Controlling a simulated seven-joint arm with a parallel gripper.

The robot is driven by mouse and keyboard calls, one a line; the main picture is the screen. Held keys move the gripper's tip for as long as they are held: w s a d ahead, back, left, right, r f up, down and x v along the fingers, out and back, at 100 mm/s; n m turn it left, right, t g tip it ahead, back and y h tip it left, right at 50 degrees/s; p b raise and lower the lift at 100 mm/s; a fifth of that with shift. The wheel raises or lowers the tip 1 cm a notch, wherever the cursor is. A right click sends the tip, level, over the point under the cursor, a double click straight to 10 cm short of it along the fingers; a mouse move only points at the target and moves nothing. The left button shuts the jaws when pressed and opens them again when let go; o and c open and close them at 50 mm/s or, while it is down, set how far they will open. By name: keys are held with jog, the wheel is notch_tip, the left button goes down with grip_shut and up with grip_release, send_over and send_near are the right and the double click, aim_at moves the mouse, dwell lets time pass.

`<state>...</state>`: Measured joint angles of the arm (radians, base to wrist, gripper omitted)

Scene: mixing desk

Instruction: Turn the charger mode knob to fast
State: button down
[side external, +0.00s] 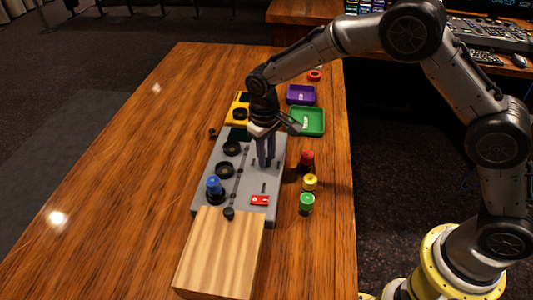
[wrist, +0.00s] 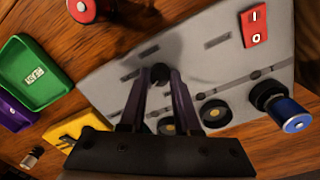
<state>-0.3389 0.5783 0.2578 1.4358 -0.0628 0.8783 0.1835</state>
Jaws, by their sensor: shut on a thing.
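My gripper (side external: 265,163) points down over the right half of a grey control panel (side external: 207,197). In the wrist view my gripper (wrist: 163,76) is shut on a small dark knob (wrist: 160,72), whose top shows between the fingertips. The fingers hide its sides, and the side view does not show it clearly. No charger label or fast mark is readable, so I cannot tell its setting. The panel also bears black round sockets (side external: 224,169), a blue-topped plug (side external: 213,185) in one socket, and a red rocker switch (side external: 260,200).
A wooden block (side external: 220,255) stands against the panel's near end. Red (side external: 307,158), yellow (side external: 310,182) and green (side external: 306,203) pieces stand to its right. A green tray (side external: 322,121), a purple tray (side external: 300,93) and a yellow unit (side external: 233,115) lie beyond. The table's left is clear.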

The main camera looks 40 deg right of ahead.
jog(key=shift+r+n, duration=0.1)
jog(key=shift+n, duration=0.5)
jog(key=c, duration=0.6)
grip_release()
jog(key=r, duration=1.3)
jog(key=shift+s+a+r, duration=0.15)
jog(key=shift+a+r, duration=0.15)
jog(key=shift+r, duration=0.1)
